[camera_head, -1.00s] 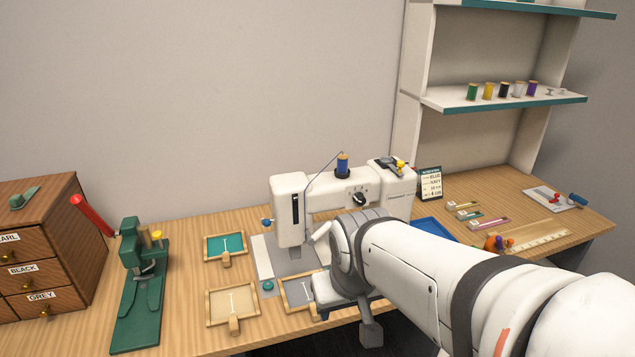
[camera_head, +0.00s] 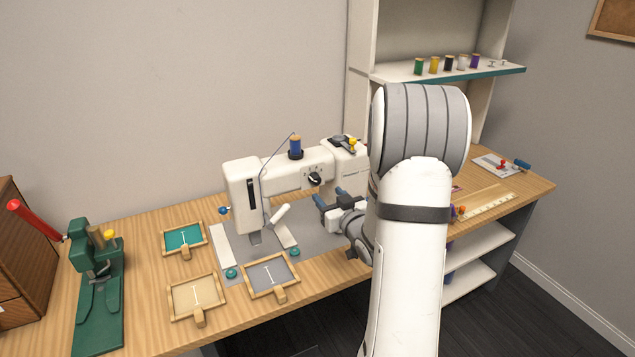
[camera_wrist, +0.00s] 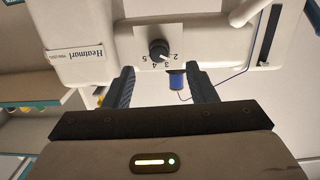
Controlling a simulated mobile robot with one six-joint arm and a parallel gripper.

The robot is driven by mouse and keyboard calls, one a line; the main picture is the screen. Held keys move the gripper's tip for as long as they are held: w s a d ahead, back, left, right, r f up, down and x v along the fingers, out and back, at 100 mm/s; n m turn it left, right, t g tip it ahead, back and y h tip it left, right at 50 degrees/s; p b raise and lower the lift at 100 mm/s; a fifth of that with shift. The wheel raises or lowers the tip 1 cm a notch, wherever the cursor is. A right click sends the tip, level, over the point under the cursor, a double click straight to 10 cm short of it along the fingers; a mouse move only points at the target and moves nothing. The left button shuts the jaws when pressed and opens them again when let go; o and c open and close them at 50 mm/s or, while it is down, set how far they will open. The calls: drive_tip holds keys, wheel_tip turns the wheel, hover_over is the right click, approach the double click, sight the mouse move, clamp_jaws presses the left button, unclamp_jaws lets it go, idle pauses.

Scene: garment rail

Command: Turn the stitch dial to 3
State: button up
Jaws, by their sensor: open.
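The stitch dial (camera_head: 315,179) is a black knob on the front of the white sewing machine (camera_head: 241,190). In the wrist view the dial (camera_wrist: 159,50) appears upside down, on a pale plate with the numbers 2, 3, 4 and 5 legible around it. I cannot tell surely which number its mark meets. My gripper (camera_head: 331,197) is open in front of the machine, slightly below and right of the dial. In the wrist view my gripper's dark fingers (camera_wrist: 160,70) are spread either side of the dial's line, apart from it, with nothing between them.
A blue thread spool (camera_head: 295,146) stands on top of the machine. Hoops, including a grey one (camera_head: 270,275), lie in front and left. A green press (camera_head: 98,285) stands at the left. A shelf (camera_head: 450,72) with several spools rises behind my arm.

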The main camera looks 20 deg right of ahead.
sight(318, 182)
drive_tip(key=shift+t, duration=0.3)
drive_tip(key=w+p, duration=0.1)
drive_tip(key=w, duration=0.6)
drive_tip(key=shift+w+p, duration=0.35)
drive_tip(key=shift+p, duration=0.05)
drive_tip(key=shift+c, duration=0.5)
